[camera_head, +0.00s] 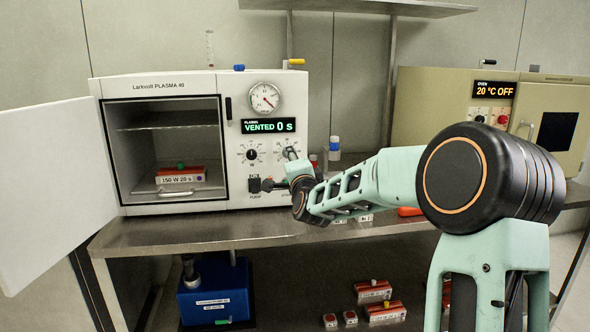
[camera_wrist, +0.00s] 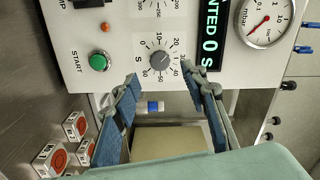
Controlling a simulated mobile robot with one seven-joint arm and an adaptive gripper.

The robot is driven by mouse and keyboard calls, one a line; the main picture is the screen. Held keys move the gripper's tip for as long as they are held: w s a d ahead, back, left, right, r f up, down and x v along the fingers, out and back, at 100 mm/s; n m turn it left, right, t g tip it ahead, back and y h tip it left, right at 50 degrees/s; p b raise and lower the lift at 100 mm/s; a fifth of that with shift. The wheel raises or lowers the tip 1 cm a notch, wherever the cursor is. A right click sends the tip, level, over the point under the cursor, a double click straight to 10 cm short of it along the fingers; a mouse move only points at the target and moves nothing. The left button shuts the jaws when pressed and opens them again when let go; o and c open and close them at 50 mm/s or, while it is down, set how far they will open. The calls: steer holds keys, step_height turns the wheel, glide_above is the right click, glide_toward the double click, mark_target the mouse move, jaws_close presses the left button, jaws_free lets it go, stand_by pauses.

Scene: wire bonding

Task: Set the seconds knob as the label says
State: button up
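The seconds knob (camera_wrist: 160,61) is a grey round knob on a numbered dial, on the white plasma machine's front panel (camera_head: 235,160). My gripper (camera_wrist: 159,75) is open, its two fingers spread on either side of the knob's dial, holding nothing. I cannot tell whether the fingertips reach the panel. The knob's pointer is too small to read surely. The display (camera_head: 268,126) reads "VENTED 0 s". The label (camera_head: 178,179) in the open chamber reads "150 W 20 s". In the head view my wrist is close to the panel, and the fingers are hard to make out.
A green START button (camera_wrist: 98,62) sits beside the dial in the wrist view. Another knob (camera_head: 251,154) is left of the seconds knob. The chamber door (camera_head: 50,190) stands open at left. An oven (camera_head: 540,120) stands at right. Red-topped boxes (camera_wrist: 75,124) show at lower left in the wrist view.

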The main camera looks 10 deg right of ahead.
steer(key=shift+s, duration=2.75)
